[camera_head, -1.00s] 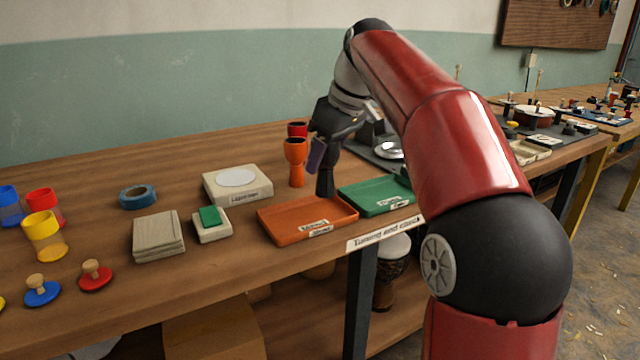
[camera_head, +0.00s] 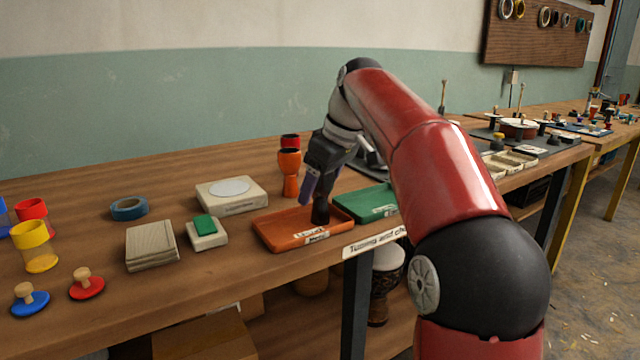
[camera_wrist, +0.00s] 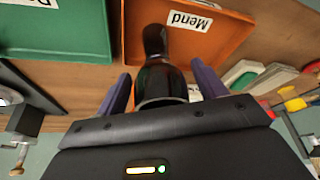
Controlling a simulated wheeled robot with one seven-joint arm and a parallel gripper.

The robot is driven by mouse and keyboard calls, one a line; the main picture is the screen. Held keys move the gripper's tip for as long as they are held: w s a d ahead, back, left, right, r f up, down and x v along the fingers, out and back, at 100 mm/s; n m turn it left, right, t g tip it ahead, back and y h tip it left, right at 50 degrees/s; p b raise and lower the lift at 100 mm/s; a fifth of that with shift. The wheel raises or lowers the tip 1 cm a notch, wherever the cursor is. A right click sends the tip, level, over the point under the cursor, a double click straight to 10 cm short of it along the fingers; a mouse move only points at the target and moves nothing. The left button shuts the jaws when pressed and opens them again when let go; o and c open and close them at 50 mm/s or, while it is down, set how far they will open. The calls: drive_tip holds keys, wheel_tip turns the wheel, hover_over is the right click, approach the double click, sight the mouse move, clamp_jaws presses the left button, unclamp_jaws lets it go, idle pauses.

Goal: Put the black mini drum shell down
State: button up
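The black mini drum shell (camera_head: 320,211) is upright over the orange tray (camera_head: 270,236), and its foot appears to rest on the tray floor. In the wrist view the shell (camera_wrist: 162,82) lies between my two purple fingers, over the orange tray (camera_wrist: 215,50) with its "Mend" label. My gripper (camera_head: 309,190) is around the shell's upper part. In the wrist view my gripper (camera_wrist: 161,80) shows a narrow gap between each finger and the shell, so it looks open. The exact contact of the foot with the tray is hard to see.
A green tray (camera_head: 352,208) adjoins on the right. A white scale (camera_head: 231,194) and a pad with a green block (camera_head: 206,232) are to the left.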

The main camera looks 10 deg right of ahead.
drive_tip(key=shift+p+v, duration=1.4)
drive_tip(key=shift+v, duration=4.75)
drive_tip(key=s+a+f+m+h, duration=0.2)
drive_tip(key=s+a+f+m, duration=0.2)
drive_tip(key=s+f, duration=0.3)
drive_tip(key=s+f+m+t+h, duration=0.1)
drive_tip(key=s+f+m, duration=0.3)
drive_tip(key=s+f, duration=1.4)
drive_tip(key=shift+s+d+f+m+t, duration=0.3)
drive_tip(key=shift+d+f+m+t, duration=0.25)
drive_tip(key=shift+f, duration=0.4)
